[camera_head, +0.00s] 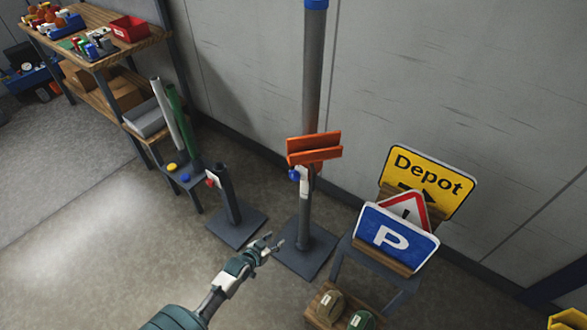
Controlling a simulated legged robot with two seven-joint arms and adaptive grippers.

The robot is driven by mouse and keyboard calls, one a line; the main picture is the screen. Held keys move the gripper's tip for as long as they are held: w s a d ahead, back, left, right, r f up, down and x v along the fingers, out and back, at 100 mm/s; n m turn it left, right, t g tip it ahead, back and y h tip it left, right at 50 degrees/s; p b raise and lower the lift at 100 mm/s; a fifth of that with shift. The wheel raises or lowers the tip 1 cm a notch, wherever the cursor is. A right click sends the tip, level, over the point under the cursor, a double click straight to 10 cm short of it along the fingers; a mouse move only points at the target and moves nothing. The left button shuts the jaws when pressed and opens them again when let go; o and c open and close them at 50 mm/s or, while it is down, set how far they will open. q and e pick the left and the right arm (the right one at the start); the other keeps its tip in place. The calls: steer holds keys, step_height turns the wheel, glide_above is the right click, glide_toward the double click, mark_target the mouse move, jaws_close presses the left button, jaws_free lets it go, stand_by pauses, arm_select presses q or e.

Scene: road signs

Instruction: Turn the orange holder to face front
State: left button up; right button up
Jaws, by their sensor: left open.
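The orange holder (314,149) is a slotted bracket on a tall grey post (313,70). It sits tilted, its right end higher than its left in the head view. A blue knob (294,175) and a white label sit just below it on the post. My left gripper (272,246) is open and empty, low in front of the post's base and well below the holder. It is apart from the holder. My right gripper is not in view.
A shorter post (229,195) with a red knob stands left of the tall post. At right, a small stand (404,297) bears the Depot (431,177), warning and blue P (393,239) signs. A shelf with bins is at back left. Open floor lies at left.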

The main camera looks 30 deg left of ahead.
arm_select(q)
steer(key=w+a+r+t+b, duration=0.1)
steer(key=w+a+r+t, duration=0.15)
steer(key=r, duration=0.65)
steer(key=w+a+r+t, duration=0.2)
steer(key=a+r+t, duration=0.1)
steer(key=r, duration=0.6)
steer(key=b, duration=0.1)
glide_toward(291, 169)
steer(key=w, duration=0.4)
steer(key=shift+n+y, duration=0.3)
steer(key=shift+y, duration=0.1)
steer(key=w, duration=0.2)
steer(key=w+b, duration=0.1)
steer(key=w, duration=0.3)
steer(key=shift+w+a+r, duration=0.1)
steer(key=shift+w+r, duration=0.25)
steer(key=shift+r, duration=0.05)
steer(key=shift+w+r, duration=0.1)
steer(key=shift+w, duration=0.15)
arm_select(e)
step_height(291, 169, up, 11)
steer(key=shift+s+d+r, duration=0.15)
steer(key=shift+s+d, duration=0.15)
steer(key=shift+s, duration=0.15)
arm_select(q)
jaws_close()
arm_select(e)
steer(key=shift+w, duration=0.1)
